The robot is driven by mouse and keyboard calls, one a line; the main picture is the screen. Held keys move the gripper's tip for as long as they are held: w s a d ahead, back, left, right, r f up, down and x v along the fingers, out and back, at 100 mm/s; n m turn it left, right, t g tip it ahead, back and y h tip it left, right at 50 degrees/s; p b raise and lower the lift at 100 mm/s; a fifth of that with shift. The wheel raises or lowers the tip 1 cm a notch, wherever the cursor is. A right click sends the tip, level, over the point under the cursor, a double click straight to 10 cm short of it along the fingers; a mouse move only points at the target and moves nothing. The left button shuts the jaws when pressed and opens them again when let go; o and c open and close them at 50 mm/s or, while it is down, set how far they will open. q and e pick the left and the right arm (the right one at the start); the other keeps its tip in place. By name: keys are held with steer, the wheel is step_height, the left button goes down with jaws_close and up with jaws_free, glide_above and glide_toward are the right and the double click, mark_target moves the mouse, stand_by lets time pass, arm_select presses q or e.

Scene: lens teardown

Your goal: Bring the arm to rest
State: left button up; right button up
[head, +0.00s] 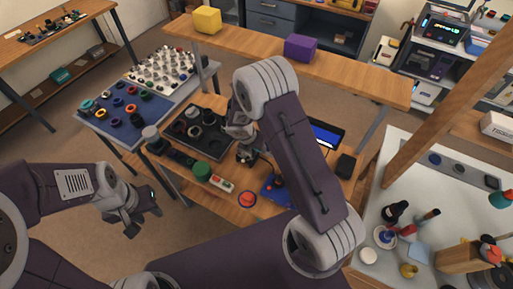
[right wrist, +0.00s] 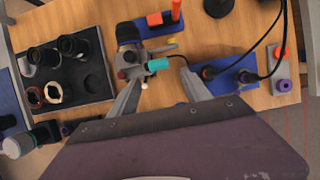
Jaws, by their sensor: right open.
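My left gripper (head: 143,217) hangs at the lower left in the head view, off the near-left edge of the wooden workbench. Its dark fingers look apart, with nothing between them. My right arm arches over the bench, and its gripper (head: 241,140) points down beside the dark tray. In the right wrist view the right gripper (right wrist: 160,78) has its two grey fingers spread wide. A small device with a teal cylinder (right wrist: 157,65) shows between and beyond the fingers. I cannot tell its distance from the fingertips, and no grip on it shows.
The dark tray (right wrist: 93,92) holds black rings and lens parts. Behind is a shelf with yellow (head: 207,20) and purple (head: 300,48) blocks. A white table (head: 385,262) stands right.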

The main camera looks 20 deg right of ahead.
steer(key=shift+r, duration=0.2)
steer(key=shift+f, duration=0.1)
steer(key=s+d+r+m+t+b, duration=0.1)
steer(key=s+d+r+m+b, duration=0.25)
steer(key=m+b, duration=0.4)
steer(key=s+a+f+m+g+y+b, duration=0.1)
steer(key=s+a+m, duration=0.1)
steer(key=s+m, duration=0.5)
steer(key=s+a+m+g+y+b, duration=0.1)
steer(key=s+a+m+y, duration=0.1)
steer(key=s+m, duration=0.5)
steer(key=shift+s+a+f+m+g+y, duration=0.35)
steer(key=shift+a+m, duration=0.25)
steer(key=shift+m, duration=1.85)
